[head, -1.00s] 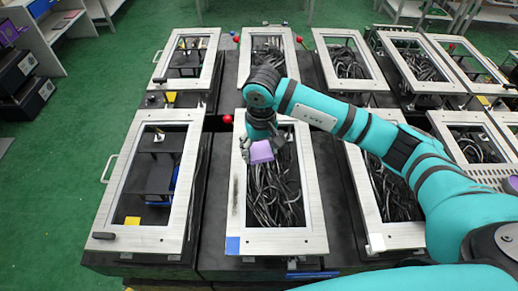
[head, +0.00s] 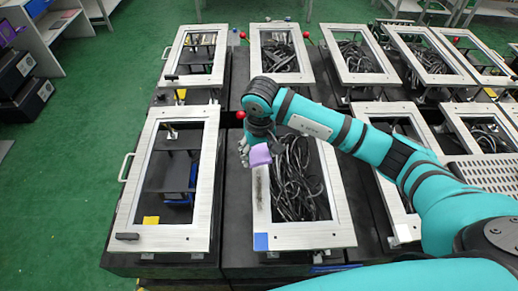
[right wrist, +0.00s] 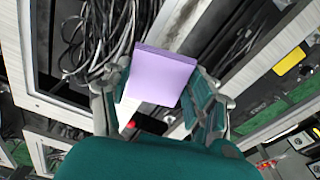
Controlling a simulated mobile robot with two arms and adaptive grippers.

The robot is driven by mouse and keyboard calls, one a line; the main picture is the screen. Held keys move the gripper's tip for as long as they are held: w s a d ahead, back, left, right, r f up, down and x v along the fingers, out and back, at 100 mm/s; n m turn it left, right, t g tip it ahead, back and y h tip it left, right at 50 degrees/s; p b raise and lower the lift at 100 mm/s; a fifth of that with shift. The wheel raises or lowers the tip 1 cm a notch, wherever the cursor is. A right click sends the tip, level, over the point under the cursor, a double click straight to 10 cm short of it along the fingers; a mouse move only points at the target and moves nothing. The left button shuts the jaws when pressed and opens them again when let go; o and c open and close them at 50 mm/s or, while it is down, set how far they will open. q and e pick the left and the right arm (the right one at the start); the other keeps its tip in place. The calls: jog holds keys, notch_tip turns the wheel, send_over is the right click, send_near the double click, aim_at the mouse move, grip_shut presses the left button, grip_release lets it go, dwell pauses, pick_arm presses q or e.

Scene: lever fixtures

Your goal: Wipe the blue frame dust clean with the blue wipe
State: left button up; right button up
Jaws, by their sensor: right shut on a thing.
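The frame with the blue corner square (head: 261,241) is a pale metal rectangle around black cables in the middle of the front row. A dark dust smudge (head: 260,186) lies along its left bar. My right gripper (head: 251,150) is shut on a lavender wipe block (head: 260,156), over the upper part of that left bar, beyond the smudge. In the right wrist view the wipe (right wrist: 160,78) sits between the two fingers. I cannot tell whether it touches the bar. No plainly blue wipe shows. My left gripper is not in view.
More framed fixtures stand to the right and behind. A red knob (head: 241,115) rises near my right gripper. Green floor (head: 60,200) is clear at left.

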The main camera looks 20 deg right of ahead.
jog(key=shift+d+b, duration=0.1)
jog(key=shift+b, duration=0.2)
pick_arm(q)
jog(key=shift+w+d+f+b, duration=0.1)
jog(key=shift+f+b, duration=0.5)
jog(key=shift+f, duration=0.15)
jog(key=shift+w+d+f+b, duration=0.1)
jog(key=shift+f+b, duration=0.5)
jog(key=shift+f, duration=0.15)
pick_arm(e)
jog(key=shift+r+t, duration=0.2)
jog(key=shift+t, duration=0.8)
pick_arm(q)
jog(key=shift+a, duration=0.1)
